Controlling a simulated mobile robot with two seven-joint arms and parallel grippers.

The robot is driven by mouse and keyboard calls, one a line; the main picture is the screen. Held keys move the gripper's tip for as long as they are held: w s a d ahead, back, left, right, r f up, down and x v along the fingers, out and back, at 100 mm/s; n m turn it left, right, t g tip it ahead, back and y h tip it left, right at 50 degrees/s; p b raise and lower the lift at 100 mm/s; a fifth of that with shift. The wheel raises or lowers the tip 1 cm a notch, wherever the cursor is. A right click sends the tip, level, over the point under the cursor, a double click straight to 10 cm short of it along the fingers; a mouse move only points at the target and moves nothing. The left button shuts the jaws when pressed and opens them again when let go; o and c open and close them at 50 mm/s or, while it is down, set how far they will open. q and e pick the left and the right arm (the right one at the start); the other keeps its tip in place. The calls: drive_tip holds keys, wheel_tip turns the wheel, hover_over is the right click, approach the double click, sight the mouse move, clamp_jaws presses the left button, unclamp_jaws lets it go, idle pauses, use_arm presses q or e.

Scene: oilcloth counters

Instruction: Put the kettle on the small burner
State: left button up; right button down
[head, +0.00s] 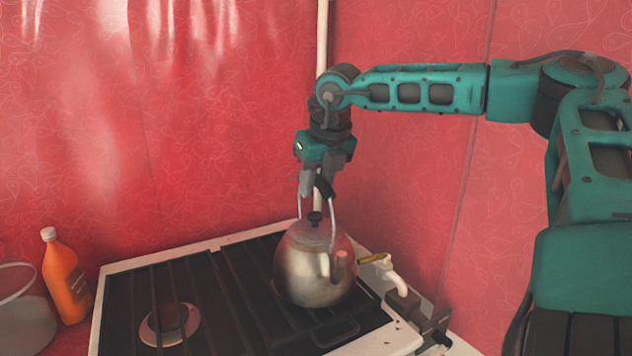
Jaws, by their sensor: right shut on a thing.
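A steel kettle (306,272) with a dark lid knob is at the right part of the stove (120,266), its spout facing the front right. My right gripper (317,190) is above it, shut on the kettle's raised handle. The kettle's underside is hidden, so I cannot tell whether it touches the grate. A round burner (170,324) shows bare at the front left of the stove. Any burner under or behind the kettle is hidden. My left gripper is not in view.
An orange bottle (66,280) with a white cap stands left of the stove, beside a clear container (22,322) cut by the picture edge. A white pipe with a yellow valve lever (374,258) is close to the kettle's right. Red patterned walls rise behind.

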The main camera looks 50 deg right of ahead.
drive_tip(key=shift+r, duration=0.15)
drive_tip(key=shift+w, duration=0.1)
drive_tip(key=c, duration=0.8)
unclamp_jaws()
drive_tip(key=shift+f, duration=0.25)
drive_tip(key=shift+c, duration=0.2)
drive_tip(key=shift+r, duration=0.4)
drive_tip(key=v, duration=1.1)
drive_tip(key=shift+s+r, duration=0.25)
drive_tip(key=shift+a, duration=0.1)
